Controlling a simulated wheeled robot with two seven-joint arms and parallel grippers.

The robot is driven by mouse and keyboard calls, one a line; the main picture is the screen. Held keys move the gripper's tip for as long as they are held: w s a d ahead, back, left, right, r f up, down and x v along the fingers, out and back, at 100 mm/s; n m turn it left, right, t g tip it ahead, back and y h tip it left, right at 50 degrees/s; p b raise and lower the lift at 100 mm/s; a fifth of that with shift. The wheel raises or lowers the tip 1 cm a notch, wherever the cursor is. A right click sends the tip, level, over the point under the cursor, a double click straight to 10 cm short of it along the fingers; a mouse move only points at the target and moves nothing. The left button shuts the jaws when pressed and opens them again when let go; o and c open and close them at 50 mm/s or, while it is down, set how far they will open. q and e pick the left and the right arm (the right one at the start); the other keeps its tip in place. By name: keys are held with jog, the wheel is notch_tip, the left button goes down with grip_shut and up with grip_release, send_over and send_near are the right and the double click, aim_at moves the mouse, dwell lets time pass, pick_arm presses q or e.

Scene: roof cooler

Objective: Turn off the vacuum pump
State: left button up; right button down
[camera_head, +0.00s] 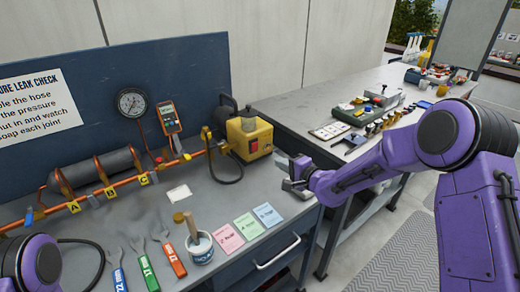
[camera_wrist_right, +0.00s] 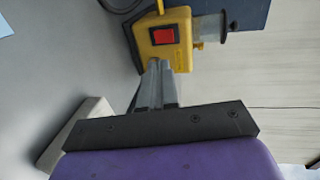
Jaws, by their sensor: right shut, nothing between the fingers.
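The yellow vacuum pump (camera_head: 249,137) stands on the grey bench near its right end, against the blue back panel. It has a red switch (camera_head: 253,146) on its front face. The pump (camera_wrist_right: 184,57) and its red switch (camera_wrist_right: 163,36) also show in the right wrist view. My right gripper (camera_head: 291,166) is shut and empty, to the right of and in front of the pump. In the wrist view its fingertips (camera_wrist_right: 158,68) point at the pump just below the switch; I cannot tell whether they touch it. My left gripper is out of view.
Copper pipe (camera_head: 121,184) with a dial gauge (camera_head: 132,102) runs along the bench left of the pump. A black hose (camera_head: 228,181) loops before it. A pot with a brush (camera_head: 200,248), coloured cards (camera_head: 227,237) and wrenches (camera_head: 145,265) lie in front.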

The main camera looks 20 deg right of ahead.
aim_at(255, 146)
jog(key=x, duration=0.4)
jog(key=r+p+x, duration=0.1)
jog(key=x, duration=0.3)
jog(key=p+x, duration=0.1)
jog(key=x, duration=0.3)
jog(key=shift+r, duration=0.15)
